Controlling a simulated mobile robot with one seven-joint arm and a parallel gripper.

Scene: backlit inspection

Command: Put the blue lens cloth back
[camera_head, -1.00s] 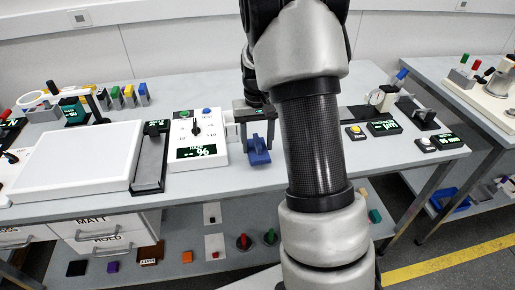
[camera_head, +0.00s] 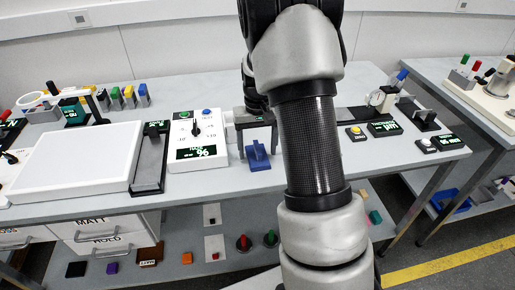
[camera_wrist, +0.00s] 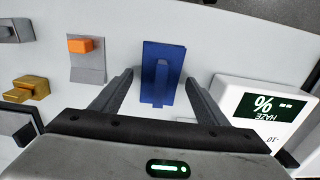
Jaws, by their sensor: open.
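The blue lens cloth (camera_head: 258,163) lies on the bench top just right of the haze meter. It shows as a flat blue piece with a raised ridge along its middle. In the wrist view the blue cloth (camera_wrist: 175,60) is upper centre, between and beyond my finger tips. My gripper (camera_wrist: 160,78) is open and empty, with one finger on each side of the cloth's ridge. In the head view my gripper (camera_head: 258,138) hangs just above and behind the cloth. I cannot tell whether the fingers touch it.
The white haze meter (camera_head: 185,165) stands close left of the cloth; it also shows in the wrist view (camera_wrist: 235,85). An orange block on a grey plate (camera_wrist: 88,72) and a gold block (camera_wrist: 32,85) lie on the other side. A white light panel (camera_head: 70,165) fills the left bench.

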